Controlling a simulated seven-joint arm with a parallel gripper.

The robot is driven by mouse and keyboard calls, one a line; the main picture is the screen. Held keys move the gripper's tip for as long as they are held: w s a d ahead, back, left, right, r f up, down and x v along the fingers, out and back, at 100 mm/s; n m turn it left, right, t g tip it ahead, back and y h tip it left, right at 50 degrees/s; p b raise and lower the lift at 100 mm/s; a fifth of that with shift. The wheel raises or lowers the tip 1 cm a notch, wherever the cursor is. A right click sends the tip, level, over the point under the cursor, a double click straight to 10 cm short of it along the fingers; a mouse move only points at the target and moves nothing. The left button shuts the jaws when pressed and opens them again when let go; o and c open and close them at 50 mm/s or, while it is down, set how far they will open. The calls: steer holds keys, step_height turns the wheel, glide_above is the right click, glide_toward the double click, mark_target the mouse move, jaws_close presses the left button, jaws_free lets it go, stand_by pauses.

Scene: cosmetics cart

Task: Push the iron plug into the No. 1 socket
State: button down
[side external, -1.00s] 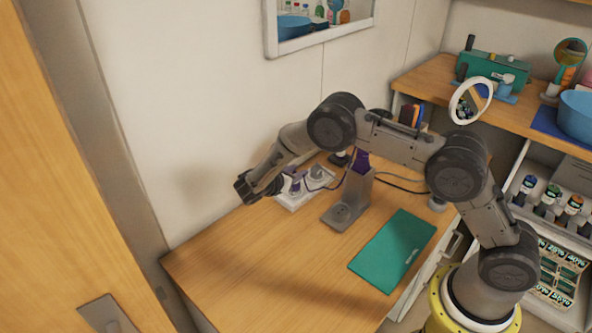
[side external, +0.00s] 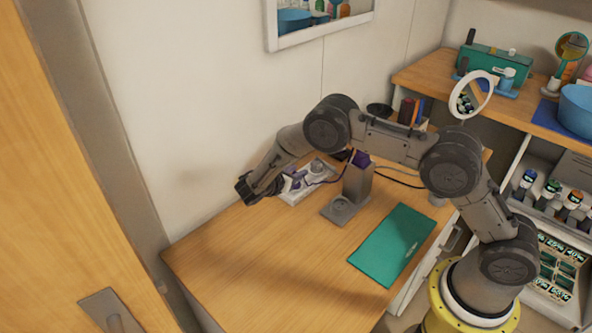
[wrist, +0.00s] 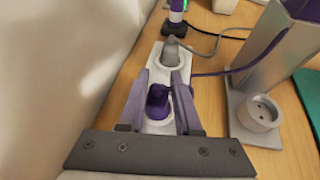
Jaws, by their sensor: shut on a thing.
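The purple iron plug (wrist: 157,98) is between the two fingers of my gripper (wrist: 170,84) in the wrist view, and the gripper is shut on it. The plug is over the near part of the white power strip (wrist: 150,72). I cannot tell whether its pins are in a socket, and no socket number is readable. A grey plug (wrist: 172,50) stands at the strip's farther socket. In the side external view my gripper (side external: 256,190) is at the near left end of the strip (side external: 292,198), and the fingers are partly hidden.
A grey metal stand (side external: 356,190) with a round cup (wrist: 259,112) stands right of the strip. A purple cord (wrist: 215,73) crosses from the stand's side towards the strip. The wall is close on the left. A green mat (side external: 392,246) lies on the desk; the front left desk is clear.

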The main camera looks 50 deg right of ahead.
steer(key=c, duration=0.5)
jaws_free()
steer(key=shift+f, duration=0.1)
steer(key=v, duration=1.3)
steer(key=shift+s+a+r, duration=0.1)
steer(key=shift+a+r, duration=0.1)
steer(key=shift+a, duration=0.1)
